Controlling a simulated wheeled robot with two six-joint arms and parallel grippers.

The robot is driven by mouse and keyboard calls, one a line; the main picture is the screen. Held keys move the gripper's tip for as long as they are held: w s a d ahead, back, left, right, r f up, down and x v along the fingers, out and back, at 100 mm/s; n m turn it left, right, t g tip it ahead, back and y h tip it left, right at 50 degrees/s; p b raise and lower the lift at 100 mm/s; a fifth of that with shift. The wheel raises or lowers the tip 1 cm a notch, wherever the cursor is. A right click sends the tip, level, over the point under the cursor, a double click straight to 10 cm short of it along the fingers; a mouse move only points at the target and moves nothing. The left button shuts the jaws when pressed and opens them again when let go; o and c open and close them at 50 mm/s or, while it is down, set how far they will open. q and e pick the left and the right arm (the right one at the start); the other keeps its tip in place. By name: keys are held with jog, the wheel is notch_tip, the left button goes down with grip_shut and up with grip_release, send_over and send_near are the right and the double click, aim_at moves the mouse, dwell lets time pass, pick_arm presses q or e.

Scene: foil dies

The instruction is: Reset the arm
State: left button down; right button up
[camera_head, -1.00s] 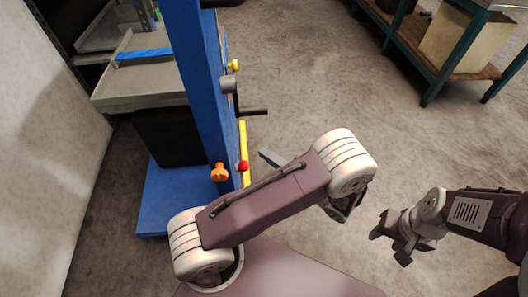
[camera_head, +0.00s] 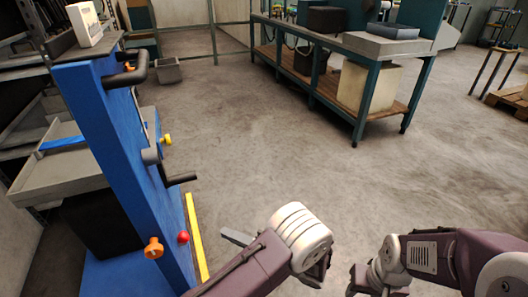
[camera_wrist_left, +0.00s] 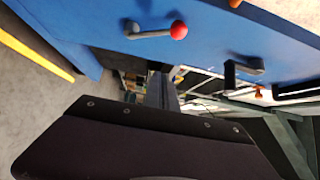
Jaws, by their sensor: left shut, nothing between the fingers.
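My left gripper (camera_head: 237,238) shows as a narrow grey tip beside my left arm link in the head view, a little right of the red knob (camera_head: 183,237) on the blue machine (camera_head: 103,130). In the left wrist view the gripper (camera_wrist_left: 161,90) is shut, with nothing held. There the red knob (camera_wrist_left: 179,30) sits on a grey lever, above and apart from the gripper. My right gripper (camera_head: 362,280) is at the bottom of the head view, partly cut off, and its jaws are hard to read.
The blue machine also carries an orange knob (camera_head: 153,248), a yellow knob (camera_head: 167,139) and a black crank (camera_head: 181,179). A yellow strip (camera_head: 196,240) runs beside it. A workbench (camera_head: 345,85) stands at the back. The floor (camera_head: 260,150) between is clear.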

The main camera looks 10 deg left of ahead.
pick_arm(q)
jog(key=s+a+n+g+h+p, duration=0.1)
jog(key=s+a+g+h+p, duration=0.1)
jog(key=s+a+g+h, duration=0.4)
jog(key=s+d+n+g+h+p, duration=0.1)
jog(key=s+d+h+p, duration=0.2)
jog(key=s+d+h, duration=0.4)
jog(key=w+r+t+h+p, duration=0.2)
jog(key=r+p, duration=1.7)
jog(key=r, duration=0.1)
jog(key=w+r+t+h+p, duration=0.2)
jog(key=r+h+p, duration=0.1)
jog(key=r+p, duration=1.7)
jog(key=shift+w+a+r+n, duration=0.2)
jog(key=shift+r+n, duration=0.1)
jog(key=shift+r, duration=0.4)
